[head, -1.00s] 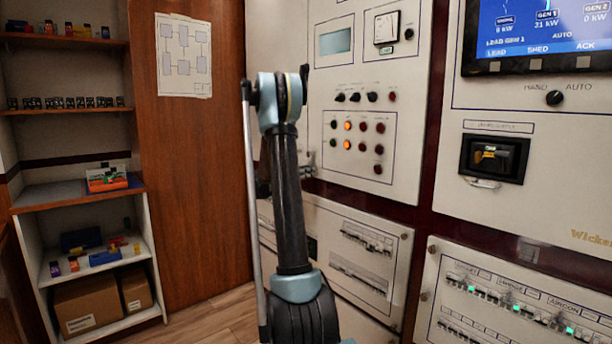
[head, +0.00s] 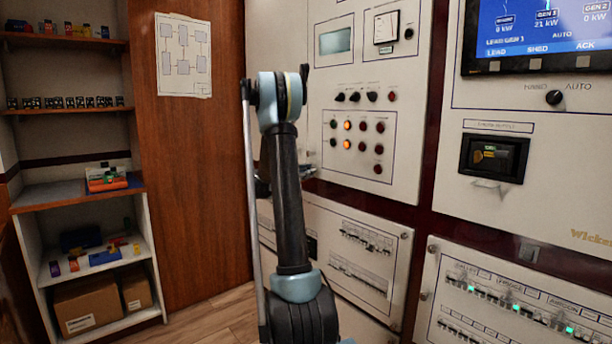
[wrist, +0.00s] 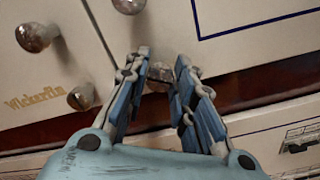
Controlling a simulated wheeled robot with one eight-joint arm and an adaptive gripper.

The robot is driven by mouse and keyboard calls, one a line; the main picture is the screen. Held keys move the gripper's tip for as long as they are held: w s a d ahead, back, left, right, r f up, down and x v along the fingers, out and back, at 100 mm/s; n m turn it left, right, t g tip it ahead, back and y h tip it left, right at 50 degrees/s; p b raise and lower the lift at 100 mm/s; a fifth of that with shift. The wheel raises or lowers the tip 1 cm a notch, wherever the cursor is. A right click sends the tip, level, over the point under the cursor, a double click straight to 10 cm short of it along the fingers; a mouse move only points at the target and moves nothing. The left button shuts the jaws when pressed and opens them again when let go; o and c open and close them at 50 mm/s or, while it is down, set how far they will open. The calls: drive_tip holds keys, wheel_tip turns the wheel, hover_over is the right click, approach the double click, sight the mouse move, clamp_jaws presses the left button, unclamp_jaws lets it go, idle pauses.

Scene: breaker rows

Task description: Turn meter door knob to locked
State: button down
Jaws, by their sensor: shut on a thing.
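A grey metal knob (wrist: 160,73) sits between my fingertips in the wrist view, at the lower edge of a cream panel (wrist: 225,12). My gripper (wrist: 164,66) is shut on this knob, with one blue-grey finger on each side. The fingers hide part of the knob, so its turn angle cannot be read. In the head view the meter panel (head: 351,100) carries a display, a dial meter (head: 386,27) and rows of lamps. My arm hides the panel's lower left corner, where my gripper is mostly out of sight.
More metal knobs stand close by in the wrist view, one (wrist: 82,97) left of my gripper and another (wrist: 33,38) farther left. A lower breaker panel (head: 392,300) lies below the meter panel. Shelves (head: 75,197) stand at the left, with clear floor (head: 215,318) between.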

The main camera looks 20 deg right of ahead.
drive_tip(key=m, duration=1.2)
drive_tip(key=shift+s+f, duration=0.15)
idle(0.3)
drive_tip(key=c, duration=1.3)
unclamp_jaws()
drive_tip(key=shift+d+f, duration=0.1)
drive_tip(key=shift+c, duration=0.2)
